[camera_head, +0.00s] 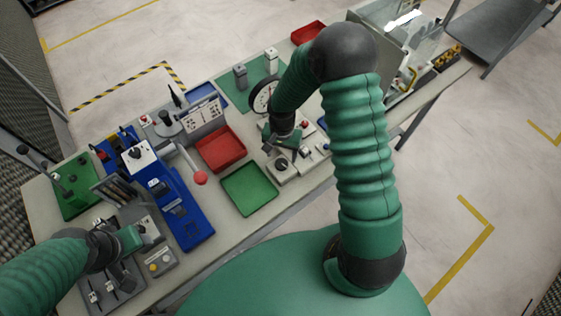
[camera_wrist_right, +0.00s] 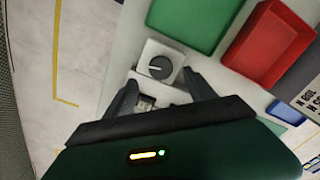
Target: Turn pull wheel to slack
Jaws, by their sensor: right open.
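A dark round knob with a pale pointer line (camera_wrist_right: 158,67) sits on a small light grey box. It may be the pull wheel, but I cannot tell for certain. In the head view the knob (camera_head: 281,164) is near the bench's front edge, beside my right gripper (camera_head: 270,143). My right gripper (camera_wrist_right: 160,82) is open, with its fingers apart and the knob just beyond the tips. A small white block with dark detail shows between the fingers. My left gripper (camera_head: 130,240) is over the left end of the bench; its fingers are unclear.
A round dial gauge (camera_head: 262,96) stands behind my right gripper. A green tray (camera_head: 249,189) and a red tray (camera_head: 221,149) lie to its left. A lever with a red ball (camera_head: 200,178) and a blue fixture (camera_head: 187,215) stand farther left. Floor is clear in front.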

